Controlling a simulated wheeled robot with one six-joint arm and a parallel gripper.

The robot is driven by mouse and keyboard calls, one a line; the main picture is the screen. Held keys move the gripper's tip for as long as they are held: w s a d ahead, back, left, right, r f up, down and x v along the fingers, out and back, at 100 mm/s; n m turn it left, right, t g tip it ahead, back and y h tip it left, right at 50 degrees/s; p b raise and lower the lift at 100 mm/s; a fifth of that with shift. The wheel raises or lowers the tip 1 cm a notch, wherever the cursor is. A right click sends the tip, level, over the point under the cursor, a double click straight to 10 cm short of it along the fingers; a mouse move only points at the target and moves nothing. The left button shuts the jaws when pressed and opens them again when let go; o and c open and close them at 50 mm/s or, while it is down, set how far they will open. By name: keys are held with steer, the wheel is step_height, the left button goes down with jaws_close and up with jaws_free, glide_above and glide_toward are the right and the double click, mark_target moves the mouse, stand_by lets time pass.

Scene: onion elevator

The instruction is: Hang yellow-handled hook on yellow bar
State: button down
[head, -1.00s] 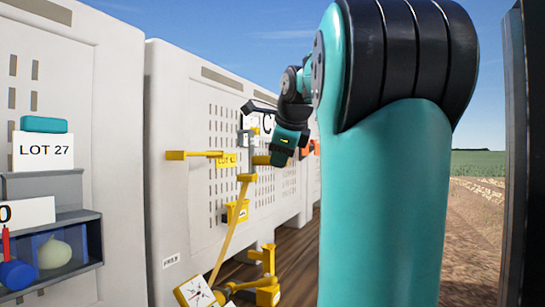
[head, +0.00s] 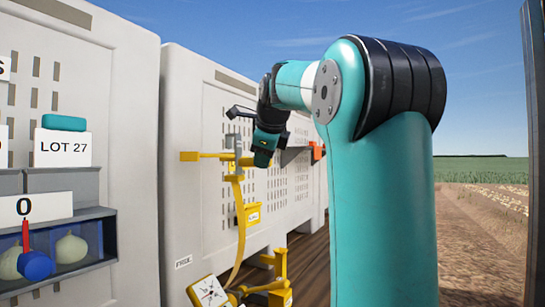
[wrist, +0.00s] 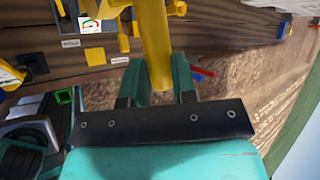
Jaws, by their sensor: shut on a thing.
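The yellow bar (head: 203,156) juts out from the side of the pale crate in the head view. My gripper (head: 262,155) is just right of the bar. It is shut on the yellow handle (wrist: 155,45) of the hook, which runs between the fingers (wrist: 160,88) in the wrist view. The handle also shows in the head view (head: 247,162), left of the gripper. A yellow strap (head: 238,215) hangs below the handle.
A dial scale (head: 210,290) and yellow fittings (head: 280,275) are low in front. A yellow box (head: 252,213) is on the crate (head: 195,110). At left is a shelf (head: 75,235) with onions and a LOT 27 sign (head: 63,148). Open field lies right.

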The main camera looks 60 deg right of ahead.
steer(key=shift+w+a+r+p, duration=0.15)
steer(key=shift+w+p, duration=0.4)
steer(key=shift+w, duration=0.75)
steer(key=shift+w+a+p, duration=0.1)
steer(key=shift+w+p, duration=0.4)
steer(key=shift+w, duration=0.75)
steer(key=shift+w+f, duration=0.2)
steer(key=shift+f, duration=0.1)
step_height(320, 180, down, 4)
steer(key=b, duration=0.3)
steer(key=shift+s+r+b, duration=0.1)
steer(key=shift+r+b, duration=0.1)
steer(key=shift+b, duration=0.2)
steer(key=c, duration=0.8)
jaws_free()
steer(key=shift+c, duration=0.2)
